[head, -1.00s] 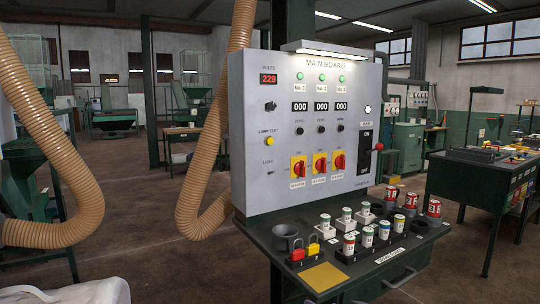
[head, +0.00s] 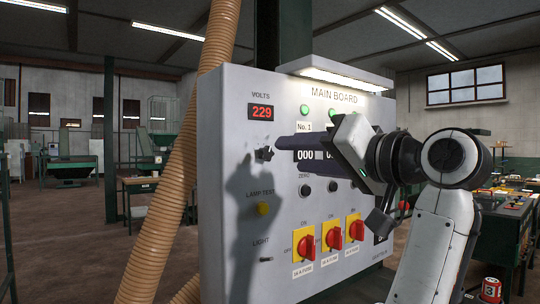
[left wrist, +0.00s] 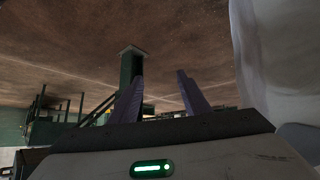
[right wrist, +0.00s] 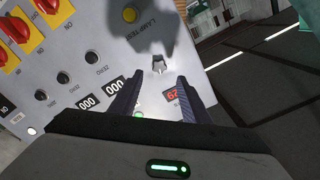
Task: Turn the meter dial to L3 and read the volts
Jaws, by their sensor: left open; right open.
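The meter dial is a small dark knob (head: 264,154) on the grey main board (head: 226,240), below the red volts display (head: 261,112), which reads 229. The dial's position marks are too small to read. My right gripper (head: 276,148) is open and empty in front of the board, its fingers pointing left at the dial. In the right wrist view the dial (right wrist: 159,65) stands beyond and between the open fingertips (right wrist: 160,78), apart from them. My left gripper shows only in the left wrist view (left wrist: 159,75), open and empty, away from the board.
A yellow lamp test button (head: 262,209) and a light switch (head: 266,260) sit below the dial. Red rotary switches on yellow plates (head: 329,238) line the lower board. A ribbed tan hose (head: 178,180) hangs close by the board's left edge.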

